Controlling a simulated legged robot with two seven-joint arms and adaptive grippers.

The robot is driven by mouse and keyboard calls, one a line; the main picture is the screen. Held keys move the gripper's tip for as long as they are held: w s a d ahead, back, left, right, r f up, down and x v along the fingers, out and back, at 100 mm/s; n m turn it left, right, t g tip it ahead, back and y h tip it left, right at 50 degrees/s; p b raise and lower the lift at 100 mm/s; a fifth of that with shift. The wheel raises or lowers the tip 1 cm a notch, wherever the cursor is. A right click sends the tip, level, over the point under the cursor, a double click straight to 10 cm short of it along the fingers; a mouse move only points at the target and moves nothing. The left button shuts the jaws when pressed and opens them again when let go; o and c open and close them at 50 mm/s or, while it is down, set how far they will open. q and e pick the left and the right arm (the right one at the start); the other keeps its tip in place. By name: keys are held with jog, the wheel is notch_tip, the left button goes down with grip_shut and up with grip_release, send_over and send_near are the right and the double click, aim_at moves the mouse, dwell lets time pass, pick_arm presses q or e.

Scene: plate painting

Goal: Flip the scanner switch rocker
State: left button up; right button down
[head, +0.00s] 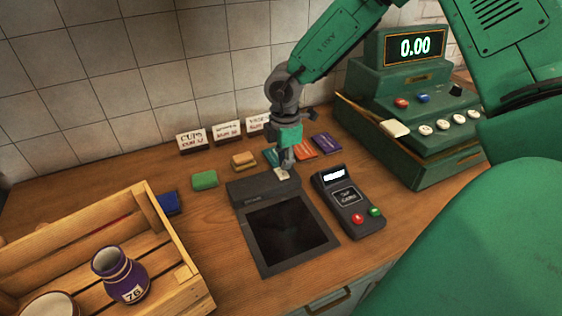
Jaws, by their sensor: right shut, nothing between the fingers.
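The scanner (290,239) is a dark flat unit with a black glass plate, set on the wooden counter in the middle of the head view. A raised dark housing runs along its back edge. A small pale rocker switch (282,175) shows at the right end of that housing. My right gripper (285,165) points down right at the rocker, its fingers shut and empty. The fingertips partly hide the rocker, and I cannot tell whether they touch it or which way it is tipped. My left gripper is not in view.
A card reader (347,200) stands close right of the scanner. A green cash register (415,120) is at the back right. A wooden crate (165,230) with a purple vase (120,275) is at the left. Price signs (193,139) and coloured blocks (205,180) line the back.

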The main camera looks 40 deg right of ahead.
aim_at(284, 175)
jog(key=shift+a, duration=0.3)
jog(key=shift+d+f, duration=0.2)
jog(key=shift+f, duration=0.2)
jog(key=shift+a+f+b, duration=0.1)
jog(key=shift+f+b, duration=0.15)
jog(key=shift+b, duration=0.2)
jog(key=shift+f+b, duration=0.45)
jog(key=shift+f, duration=0.25)
dwell(0.4)
jog(key=shift+r, duration=0.1)
notch_tip(284, 175, up, 7)
jog(key=p, duration=0.6)
dwell(0.5)
